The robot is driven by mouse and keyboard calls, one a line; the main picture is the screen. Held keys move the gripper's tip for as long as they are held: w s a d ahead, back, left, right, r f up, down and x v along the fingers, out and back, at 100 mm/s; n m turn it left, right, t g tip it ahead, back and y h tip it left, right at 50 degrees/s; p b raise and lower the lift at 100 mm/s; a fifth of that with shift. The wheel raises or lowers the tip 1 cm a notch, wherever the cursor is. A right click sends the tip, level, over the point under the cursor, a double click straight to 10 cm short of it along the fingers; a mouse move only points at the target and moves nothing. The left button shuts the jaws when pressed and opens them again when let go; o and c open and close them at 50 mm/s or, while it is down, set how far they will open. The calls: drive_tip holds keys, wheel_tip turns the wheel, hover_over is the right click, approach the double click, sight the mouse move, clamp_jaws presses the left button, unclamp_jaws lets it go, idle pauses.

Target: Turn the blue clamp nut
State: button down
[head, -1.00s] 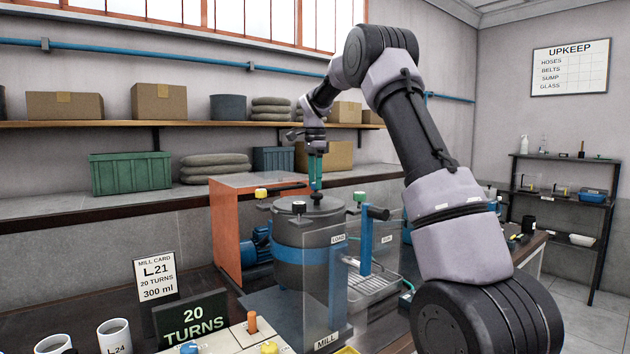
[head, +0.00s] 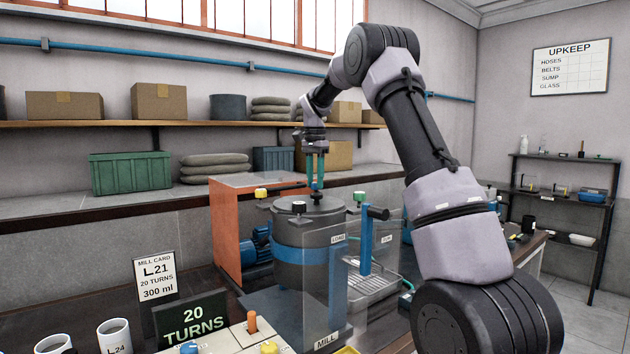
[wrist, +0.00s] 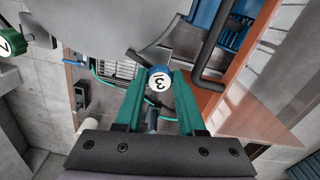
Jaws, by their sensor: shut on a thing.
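The blue clamp nut (wrist: 159,79) has a white top marked 3 and sits at the rim of the grey mill lid (wrist: 110,75) in the wrist view. My gripper (wrist: 161,83) has its two teal fingers shut on the nut, one on each side. In the head view my gripper (head: 315,181) points straight down at the far side of the lid (head: 330,209). Only a small bit of the blue nut (head: 316,187) shows there between the fingertips.
A clear guard (head: 325,290) stands before the mill. An orange-sided housing (head: 224,235) is close behind left.

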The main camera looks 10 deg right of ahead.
drive_tip(key=n, duration=0.5)
drive_tip(key=shift+d+n, duration=0.1)
drive_tip(key=shift+n, duration=0.2)
drive_tip(key=n, duration=0.5)
drive_tip(key=shift+d+r+n, duration=0.1)
drive_tip(key=shift+n, duration=0.3)
drive_tip(key=c, duration=0.8)
unclamp_jaws()
wheel_tip(320, 180, up, 11)
drive_tip(key=shift+f, duration=0.15)
